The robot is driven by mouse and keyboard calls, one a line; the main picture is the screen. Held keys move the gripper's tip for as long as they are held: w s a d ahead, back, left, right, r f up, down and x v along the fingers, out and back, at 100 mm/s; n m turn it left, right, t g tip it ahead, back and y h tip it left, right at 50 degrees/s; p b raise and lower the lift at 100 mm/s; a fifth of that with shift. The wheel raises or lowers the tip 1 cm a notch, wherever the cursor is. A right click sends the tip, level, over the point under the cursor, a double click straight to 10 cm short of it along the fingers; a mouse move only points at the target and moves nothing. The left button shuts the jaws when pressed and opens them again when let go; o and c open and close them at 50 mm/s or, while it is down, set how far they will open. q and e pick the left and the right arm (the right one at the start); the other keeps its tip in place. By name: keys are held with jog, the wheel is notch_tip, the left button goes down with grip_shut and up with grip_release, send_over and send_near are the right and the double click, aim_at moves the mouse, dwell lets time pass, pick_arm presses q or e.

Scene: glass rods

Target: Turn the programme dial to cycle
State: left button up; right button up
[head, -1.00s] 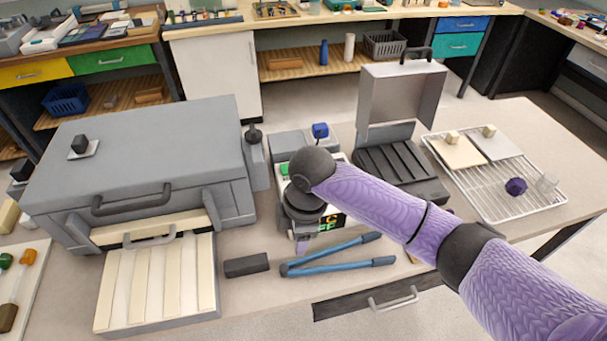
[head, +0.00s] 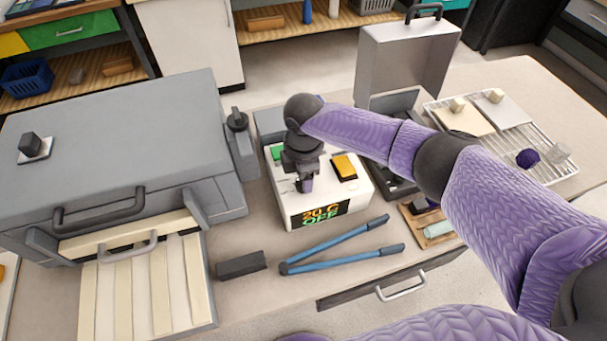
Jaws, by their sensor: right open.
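The white control box (head: 330,211) stands mid-bench, with a lit front display (head: 320,213) reading "20 C" and "OFF". A yellow rocker switch (head: 344,167) and a partly covered green button (head: 277,153) are on its top. My right gripper (head: 305,187) points down over the left part of this top, its jaws open around or just above a spot there. Any dial at that spot is hidden by the gripper, and I cannot tell whether the fingers touch it. A dark knob on a white plate (head: 33,149) sits on the grey kiln-like box (head: 120,130) at left. My left gripper is not in view.
Blue long-handled tongs (head: 335,246) and a dark block (head: 241,265) lie in front of the control box. An open metal case (head: 405,62) stands behind right, and a wire rack (head: 550,176) lies at right. A slatted tray (head: 205,300) is front left.

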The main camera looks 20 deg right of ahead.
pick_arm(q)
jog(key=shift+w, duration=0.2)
pick_arm(e)
grip_shut()
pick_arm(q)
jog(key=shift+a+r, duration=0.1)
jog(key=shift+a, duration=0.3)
pick_arm(e)
jog(key=shift+r, duration=0.1)
